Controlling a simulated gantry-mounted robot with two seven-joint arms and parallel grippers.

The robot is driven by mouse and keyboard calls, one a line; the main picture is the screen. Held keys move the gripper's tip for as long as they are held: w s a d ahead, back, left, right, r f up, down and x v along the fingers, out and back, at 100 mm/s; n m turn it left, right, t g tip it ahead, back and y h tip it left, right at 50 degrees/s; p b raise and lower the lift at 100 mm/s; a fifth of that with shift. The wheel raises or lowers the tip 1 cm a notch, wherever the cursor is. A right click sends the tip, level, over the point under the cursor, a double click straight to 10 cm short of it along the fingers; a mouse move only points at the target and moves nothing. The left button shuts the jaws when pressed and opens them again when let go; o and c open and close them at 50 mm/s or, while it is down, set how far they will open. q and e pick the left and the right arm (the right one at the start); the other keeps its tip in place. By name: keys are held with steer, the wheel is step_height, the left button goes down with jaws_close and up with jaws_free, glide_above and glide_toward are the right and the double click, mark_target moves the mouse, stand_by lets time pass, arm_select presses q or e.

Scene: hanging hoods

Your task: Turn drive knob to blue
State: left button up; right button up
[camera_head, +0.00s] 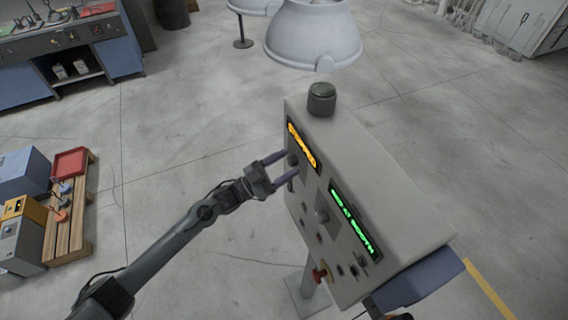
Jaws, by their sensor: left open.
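A grey control console (385,185) stands on a post, its sloped panel facing left. The panel has an orange-lit display (301,145) at its far end and a green-lit display (355,222) nearer. A small dark knob (293,160) sits beside the orange display. My left gripper (291,164) is open, its two purple-grey fingers pointing at the panel around this knob. I cannot tell whether they touch it. A square grey control (321,215) lies beside the green display. No label naming the drive knob and no blue mark can be made out. My right gripper is not identifiable.
A red emergency button (321,274) and several small buttons are low on the panel. A dark cylinder (321,99) tops the console. A white hood (313,35) hangs behind. A wooden pallet (67,220) with boxes stands left. The floor between is clear.

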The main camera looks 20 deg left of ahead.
arm_select(q)
steer(key=c, duration=1)
steer(key=shift+f+m+g+b, duration=0.2)
steer(key=shift+m+g+b, duration=0.1)
steer(key=shift+m+b, duration=0.4)
steer(key=shift+c, duration=0.2)
steer(key=m+g+b, duration=0.2)
steer(key=m+b, duration=0.3)
steer(key=m+g+h+b, duration=0.1)
steer(key=m+g+b, duration=0.1)
steer(key=m+b, duration=0.2)
steer(key=m+g+b, duration=0.2)
steer(key=m+b, duration=0.3)
steer(key=shift+w+a+r+m+h+b, duration=0.25)
steer(key=shift+r+m+h+b, duration=0.05)
steer(key=shift+r+h+b, duration=0.1)
steer(key=shift+g, duration=0.3)
steer(key=o, duration=1)
